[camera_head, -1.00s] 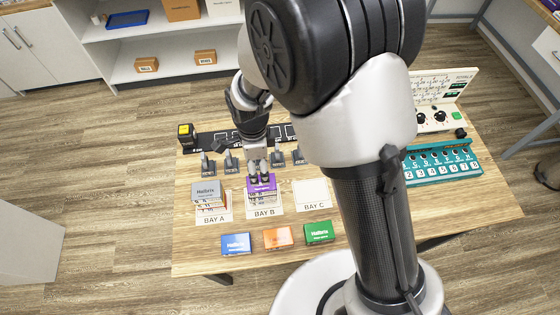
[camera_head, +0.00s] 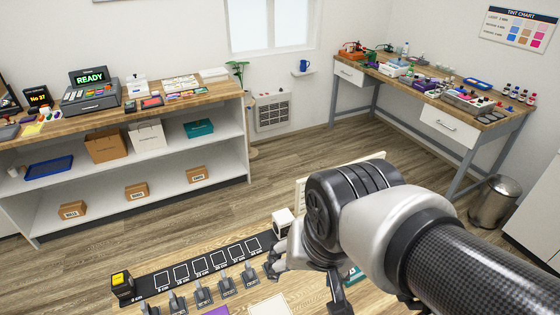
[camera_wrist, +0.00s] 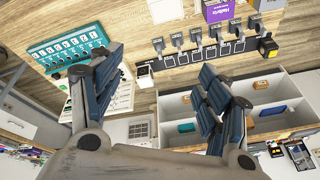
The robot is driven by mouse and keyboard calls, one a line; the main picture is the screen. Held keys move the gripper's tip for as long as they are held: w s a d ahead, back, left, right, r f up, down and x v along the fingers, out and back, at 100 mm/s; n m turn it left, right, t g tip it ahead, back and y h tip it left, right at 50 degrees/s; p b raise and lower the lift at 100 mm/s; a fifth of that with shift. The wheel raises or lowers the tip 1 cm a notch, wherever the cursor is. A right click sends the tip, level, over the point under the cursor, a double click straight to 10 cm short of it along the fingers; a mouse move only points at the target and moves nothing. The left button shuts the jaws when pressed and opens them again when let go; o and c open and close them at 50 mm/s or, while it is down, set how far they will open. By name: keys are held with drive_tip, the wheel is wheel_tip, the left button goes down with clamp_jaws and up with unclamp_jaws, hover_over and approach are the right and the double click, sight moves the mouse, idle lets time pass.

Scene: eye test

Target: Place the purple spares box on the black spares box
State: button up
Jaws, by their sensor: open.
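The purple spares box (camera_wrist: 217,9) shows at the top edge of the wrist view, cut off by the frame. A purple corner (camera_head: 216,311) also shows at the bottom edge of the head view. My gripper (camera_wrist: 162,62) is open and empty, its two dark fingers spread wide above the workbench and apart from the purple box. In the head view my arm hides part of the bench. I make out no black spares box in either current view.
Grey levers (camera_head: 203,292) stand along a black strip (camera_head: 170,277) with a yellow-topped button box (camera_head: 122,283). A teal numbered panel (camera_wrist: 65,50) lies on the bench. A white lettered square (camera_wrist: 163,9) lies beside the purple box. Shelves (camera_head: 236,150) stand behind, across open floor.

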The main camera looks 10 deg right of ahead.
drive_tip(key=s+d+n, duration=0.2)
drive_tip(key=s, duration=0.1)
drive_tip(key=s+d+r+n, duration=0.1)
drive_tip(key=s, duration=0.1)
drive_tip(key=shift+t, duration=0.4)
wheel_tip(320, 180, down, 4)
drive_tip(key=b, duration=0.4)
idle(0.4)
